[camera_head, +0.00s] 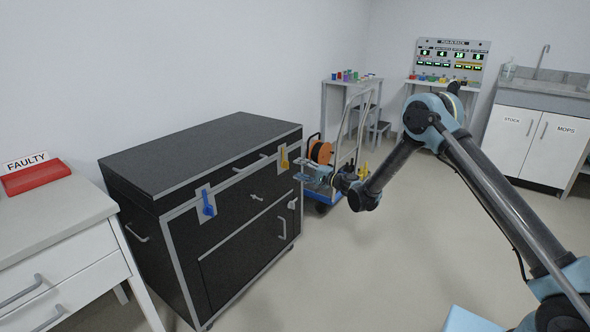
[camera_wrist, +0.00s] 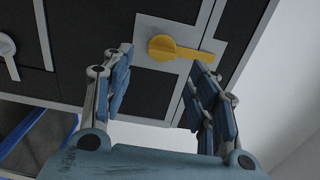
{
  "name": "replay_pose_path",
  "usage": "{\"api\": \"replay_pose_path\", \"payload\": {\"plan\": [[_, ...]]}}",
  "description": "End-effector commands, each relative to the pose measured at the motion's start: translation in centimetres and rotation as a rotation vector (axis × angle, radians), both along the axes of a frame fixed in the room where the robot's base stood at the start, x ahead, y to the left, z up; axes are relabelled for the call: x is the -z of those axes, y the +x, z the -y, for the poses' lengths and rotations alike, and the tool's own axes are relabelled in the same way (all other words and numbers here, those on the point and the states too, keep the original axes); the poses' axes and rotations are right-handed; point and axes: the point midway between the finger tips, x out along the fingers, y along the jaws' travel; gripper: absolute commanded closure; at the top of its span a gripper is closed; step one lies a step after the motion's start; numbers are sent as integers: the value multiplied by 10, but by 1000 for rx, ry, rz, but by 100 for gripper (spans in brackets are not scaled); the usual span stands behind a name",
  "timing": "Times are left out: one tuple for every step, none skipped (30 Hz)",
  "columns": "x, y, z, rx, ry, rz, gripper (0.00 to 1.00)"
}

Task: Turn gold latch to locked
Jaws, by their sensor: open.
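The gold latch (camera_head: 284,157) is on a silver plate at the upper right of the black case's front. In the wrist view the gold latch (camera_wrist: 175,49) has a round hub at left and a lever pointing right. My gripper (camera_head: 308,172) is in front of the case's right end, close to the latch. In the wrist view my gripper (camera_wrist: 161,65) is open and empty, its fingers spread below the latch. The right finger's tip is near the lever's end; I cannot tell whether they touch.
The black case (camera_head: 232,205) also has a blue latch (camera_head: 208,203) and a white handle (camera_wrist: 8,55). A trolley with an orange reel (camera_head: 320,152) stands just behind my gripper. A white counter with a red FAULTY tray (camera_head: 36,177) is at left. Open floor lies at right.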

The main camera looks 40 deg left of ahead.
Motion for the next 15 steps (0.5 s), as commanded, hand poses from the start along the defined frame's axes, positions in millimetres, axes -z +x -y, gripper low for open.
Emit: {"api": "replay_pose_path", "payload": {"plan": [[0, 2, 11, 3, 0, 0, 47], [0, 3, 16, 3, 0, 0, 47], [0, 3, 24, 2, 0, 0, 47], [0, 3, 28, 2, 0, 0, 47], [0, 3, 33, 2, 0, 0, 47], [0, 3, 39, 2, 0, 0, 47], [0, 4, 43, 2, 0, 0, 47], [0, 4, 47, 3, 0, 0, 47], [1, 5, 51, 3, 0, 0, 47], [1, 5, 54, 3, 0, 0, 47], [1, 5, 56, 3, 0, 0, 47], [1, 5, 59, 2, 0, 0, 47], [1, 5, 60, 2, 0, 0, 47], [1, 5, 61, 2, 0, -1, 47], [1, 5, 62, 1, 0, -1, 47]]}}
